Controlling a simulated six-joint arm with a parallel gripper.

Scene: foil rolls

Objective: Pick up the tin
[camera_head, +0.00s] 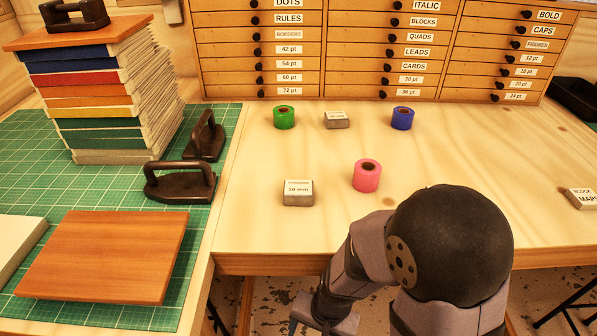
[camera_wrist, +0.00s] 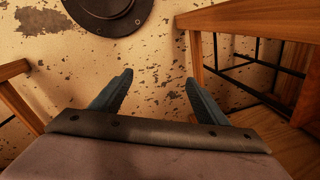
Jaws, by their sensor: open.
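Two small grey boxes with white label tops, which look like tins, lie on the pale wooden table. The nearer tin (camera_head: 298,194), with a label that seems to read "16 mm", is at the table's front left. The farther tin (camera_head: 337,121) stands at the back between a green roll (camera_head: 284,118) and a blue roll (camera_head: 402,119). My gripper (camera_wrist: 158,80) is open and empty in the wrist view, its two fingers apart above the floor. In the head view it hangs low in front of the table edge, partly cut off by the frame; neither tin shows in the wrist view.
A pink roll (camera_head: 367,177) stands right of the nearer tin. A labelled block (camera_head: 582,198) lies at the right edge. A drawer cabinet (camera_head: 360,50) closes off the back. Left are a book stack (camera_head: 100,100), dark iron weights (camera_head: 180,185) and a wooden board (camera_head: 105,255).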

